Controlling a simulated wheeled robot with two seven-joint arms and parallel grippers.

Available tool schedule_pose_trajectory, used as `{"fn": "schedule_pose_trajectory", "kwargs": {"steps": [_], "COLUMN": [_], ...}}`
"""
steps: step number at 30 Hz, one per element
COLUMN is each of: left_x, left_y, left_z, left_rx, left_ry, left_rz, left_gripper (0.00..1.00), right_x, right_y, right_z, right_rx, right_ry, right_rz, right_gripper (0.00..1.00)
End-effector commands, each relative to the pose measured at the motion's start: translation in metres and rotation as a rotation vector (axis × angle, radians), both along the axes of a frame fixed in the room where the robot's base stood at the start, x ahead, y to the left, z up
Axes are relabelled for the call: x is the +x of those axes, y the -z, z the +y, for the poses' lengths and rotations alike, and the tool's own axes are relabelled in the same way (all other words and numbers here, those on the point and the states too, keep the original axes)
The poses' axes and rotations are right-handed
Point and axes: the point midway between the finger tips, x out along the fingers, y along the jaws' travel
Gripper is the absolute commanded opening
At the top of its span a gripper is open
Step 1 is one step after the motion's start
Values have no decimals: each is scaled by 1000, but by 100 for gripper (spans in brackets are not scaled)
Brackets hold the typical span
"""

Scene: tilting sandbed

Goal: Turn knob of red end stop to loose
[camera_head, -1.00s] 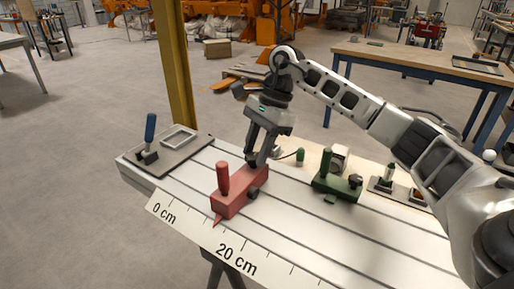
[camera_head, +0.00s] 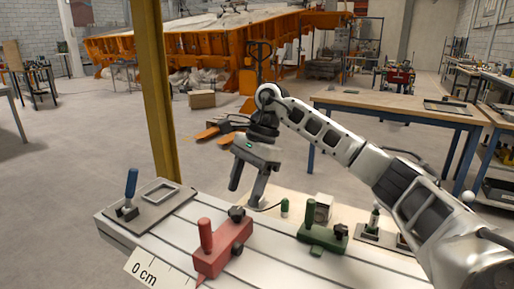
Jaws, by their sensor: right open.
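The red end stop (camera_head: 222,248) is a red block with an upright red handle (camera_head: 205,235), standing on the slotted white bed. A dark knob (camera_head: 237,213) sits on its far end, and another dark round part (camera_head: 237,250) is on its right side. I cannot read any loose or tight mark on them. My right gripper (camera_head: 245,197) is open and empty, with its fingers pointing down above and behind the far end of the red stop. It appears apart from the knob. My left gripper is not in view.
A green end stop (camera_head: 322,238) stands to the right on the bed (camera_head: 290,268). A grey plate (camera_head: 150,210) with a blue lever (camera_head: 131,183) is at the left end. A yellow post (camera_head: 156,90) rises behind. A scale strip (camera_head: 150,270) runs along the front edge.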

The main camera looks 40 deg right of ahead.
Motion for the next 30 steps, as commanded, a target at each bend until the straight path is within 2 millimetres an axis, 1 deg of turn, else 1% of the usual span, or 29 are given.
{"fn": "schedule_pose_trajectory", "kwargs": {"steps": [1,6,8,9,13,15,21,30], "left_x": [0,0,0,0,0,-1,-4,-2], "left_y": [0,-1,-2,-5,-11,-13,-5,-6], "left_z": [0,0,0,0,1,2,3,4], "left_rx": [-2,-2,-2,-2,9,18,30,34], "left_ry": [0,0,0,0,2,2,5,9], "left_rz": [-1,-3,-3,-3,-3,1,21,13], "left_gripper": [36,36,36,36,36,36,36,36], "right_x": [1,1,1,1,0,0,0,0], "right_y": [-13,-53,-66,-76,-98,-106,-114,-113], "right_z": [-5,-21,-26,-30,-39,-42,-46,-47], "right_rx": [2,2,2,1,1,0,1,1], "right_ry": [2,3,1,1,2,0,-1,-1], "right_rz": [-7,-6,-6,-5,-4,-3,-1,-1], "right_gripper": [57,57,57,57,57,57,57,57]}}
